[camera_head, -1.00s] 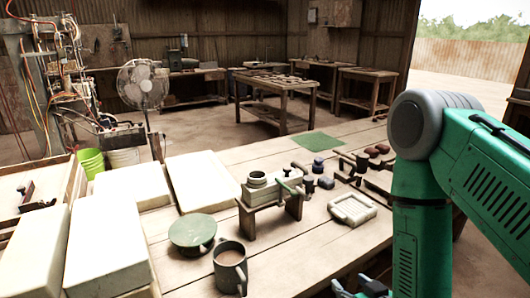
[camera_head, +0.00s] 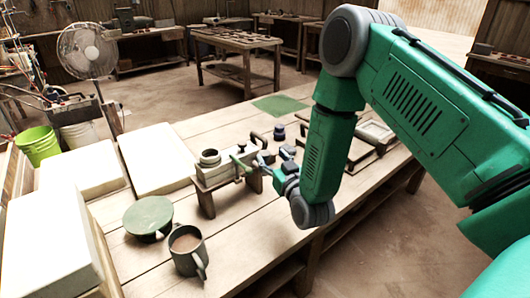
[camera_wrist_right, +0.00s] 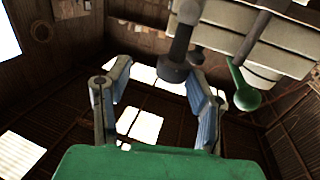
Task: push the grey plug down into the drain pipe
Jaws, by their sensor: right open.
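A pale block (camera_head: 222,174) sits on a wooden stand, with a short grey-green round collar (camera_head: 209,159) on top and a green lever (camera_head: 241,163) at its right. I cannot tell which part is the plug and which is the pipe. My right gripper (camera_head: 264,159) is just right of the block. In the right wrist view, the open gripper (camera_wrist_right: 161,82) has its fingers spread. A dark post with a wide round end (camera_wrist_right: 174,70) shows between and beyond them, and the lever's green knob (camera_wrist_right: 246,98) is to the right. Contact cannot be judged. The left gripper is out of view.
A green round-topped stool-like piece (camera_head: 148,216) and a brown-filled mug (camera_head: 188,250) stand front left. White slabs (camera_head: 160,160) lie at the left. A dark knob (camera_head: 279,132) stands behind my gripper. A green mat (camera_head: 280,106) lies farther back. The front right planks are clear.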

